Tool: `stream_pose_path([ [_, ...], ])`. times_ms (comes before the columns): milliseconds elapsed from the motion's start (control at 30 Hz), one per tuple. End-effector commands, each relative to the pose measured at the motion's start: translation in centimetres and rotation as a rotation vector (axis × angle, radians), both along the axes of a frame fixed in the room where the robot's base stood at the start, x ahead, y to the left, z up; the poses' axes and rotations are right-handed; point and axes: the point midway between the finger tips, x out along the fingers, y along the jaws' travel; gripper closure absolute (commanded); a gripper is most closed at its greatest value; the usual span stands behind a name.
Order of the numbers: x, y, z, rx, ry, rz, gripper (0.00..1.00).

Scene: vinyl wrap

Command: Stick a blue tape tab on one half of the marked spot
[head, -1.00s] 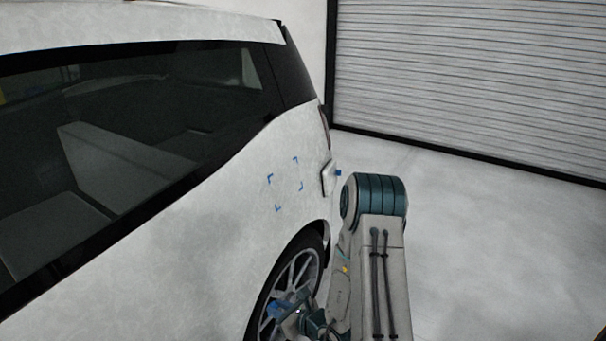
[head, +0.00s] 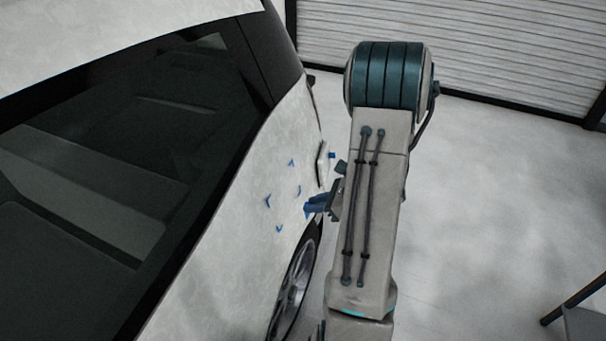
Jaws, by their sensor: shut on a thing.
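The marked spot (head: 283,197) is a patch of the white car's side panel, framed by blue corner marks above the rear wheel. My gripper (head: 326,202) is to the right of the spot, at about the height of its lower half and apart from it. It is shut on a blue tape tab (head: 314,205), whose blue shows at the gripper's left end, toward the car. My arm partly hides the gripper, and the fingertips are too small to make out clearly.
The white car (head: 215,240) fills the left, with its rear wheel (head: 296,285) below the spot. A small pale flap with a blue bit (head: 332,155) sticks out at the car's rear edge. A dark-legged stand (head: 583,322) is at lower right.

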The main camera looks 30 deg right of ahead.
Motion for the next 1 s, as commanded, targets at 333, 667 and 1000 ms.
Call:
stream_pose_path([
  [333,1.2,1.1,-0.2,-0.004,0.004,0.006,1.00],
  [667,4.0,3.4,-1.0,-0.002,0.004,0.007,1.00],
  [1000,5.1,4.3,-1.3,-0.003,0.003,0.004,1.00],
])
